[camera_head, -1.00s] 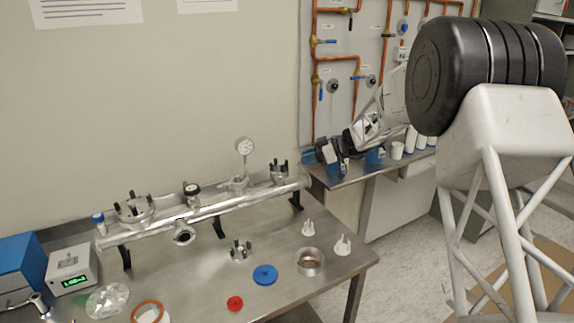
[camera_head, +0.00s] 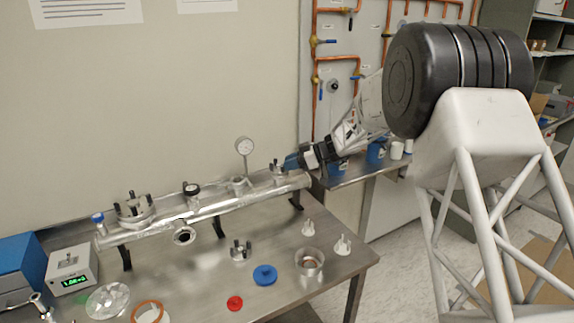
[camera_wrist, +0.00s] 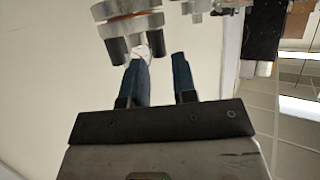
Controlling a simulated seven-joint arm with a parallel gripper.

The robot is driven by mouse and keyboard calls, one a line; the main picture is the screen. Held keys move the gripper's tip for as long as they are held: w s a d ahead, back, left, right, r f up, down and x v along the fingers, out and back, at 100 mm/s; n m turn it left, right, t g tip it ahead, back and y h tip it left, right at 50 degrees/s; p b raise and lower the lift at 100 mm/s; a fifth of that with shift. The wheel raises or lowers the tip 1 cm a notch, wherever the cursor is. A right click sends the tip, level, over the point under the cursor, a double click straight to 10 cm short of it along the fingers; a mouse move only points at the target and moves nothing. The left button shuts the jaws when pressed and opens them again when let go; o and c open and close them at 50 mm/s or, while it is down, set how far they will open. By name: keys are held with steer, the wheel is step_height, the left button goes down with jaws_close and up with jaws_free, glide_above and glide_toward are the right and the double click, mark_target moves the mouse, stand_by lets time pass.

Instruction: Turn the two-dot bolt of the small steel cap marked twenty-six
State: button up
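A small steel cap (camera_head: 280,172) with black bolts sits on the right end of the long steel tube (camera_head: 215,212). My gripper (camera_head: 291,162) is beside it on the right, its blue fingers close to the bolts. In the wrist view, my gripper (camera_wrist: 160,60) has its two blue fingers apart with nothing clearly between them. A steel cap (camera_wrist: 127,14) with a copper-coloured ring and dark bolts (camera_wrist: 118,50) shows just beyond the fingertips. A small white piece with red marks (camera_wrist: 142,58) is partly behind the left finger. I cannot read a twenty-six or any bolt dots.
A pressure gauge (camera_head: 244,147) stands up from the tube left of the cap. A larger bolted cap (camera_head: 134,208) is at the tube's left. A loose bolted piece (camera_head: 240,252), blue disc (camera_head: 264,275) and red disc (camera_head: 235,303) lie on the table's front.

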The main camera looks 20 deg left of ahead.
steer(key=shift+x, duration=0.8)
jaws_close()
